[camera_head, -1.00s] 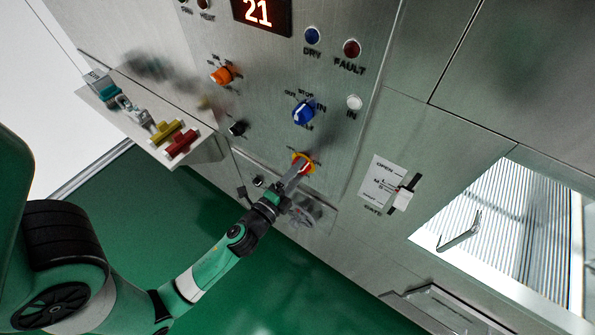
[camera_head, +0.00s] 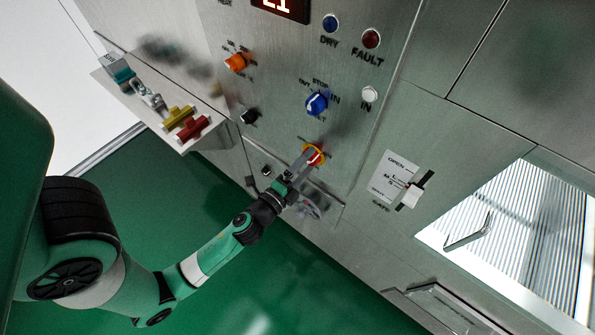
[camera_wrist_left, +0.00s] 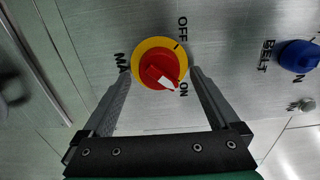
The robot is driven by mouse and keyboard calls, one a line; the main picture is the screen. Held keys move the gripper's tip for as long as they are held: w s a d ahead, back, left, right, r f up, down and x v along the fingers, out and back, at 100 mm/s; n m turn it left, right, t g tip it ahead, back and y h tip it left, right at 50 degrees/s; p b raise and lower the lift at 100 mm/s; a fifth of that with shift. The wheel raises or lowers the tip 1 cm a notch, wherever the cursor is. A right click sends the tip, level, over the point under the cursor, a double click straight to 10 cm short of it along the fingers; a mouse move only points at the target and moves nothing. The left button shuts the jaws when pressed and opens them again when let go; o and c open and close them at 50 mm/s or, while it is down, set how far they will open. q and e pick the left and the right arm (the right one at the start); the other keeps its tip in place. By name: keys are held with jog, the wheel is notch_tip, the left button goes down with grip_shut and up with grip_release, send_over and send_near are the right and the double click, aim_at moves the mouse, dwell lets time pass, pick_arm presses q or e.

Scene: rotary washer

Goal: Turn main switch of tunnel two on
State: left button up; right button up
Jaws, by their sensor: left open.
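The main switch is a red rotary knob on a yellow ring (camera_wrist_left: 158,64) in the left wrist view, with OFF above right and ON below right. Its white pointer points down and right, towards the ON label. It also shows in the head view (camera_head: 316,153) low on the steel panel. My left gripper (camera_head: 306,162) is at the switch. In the left wrist view its open fingers (camera_wrist_left: 162,74) stand on either side of the knob; I cannot tell whether they touch it. The right gripper is not in view.
A blue belt knob (camera_wrist_left: 299,56) sits to the right of the switch and shows in the head view (camera_head: 316,103). An orange knob (camera_head: 236,63) is further up left. A shelf (camera_head: 196,141) with coloured handles juts out at left. A gate lever (camera_head: 412,194) is at right.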

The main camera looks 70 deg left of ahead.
pick_arm(q)
jog(key=b+v, duration=0.5)
jog(key=v, duration=0.6)
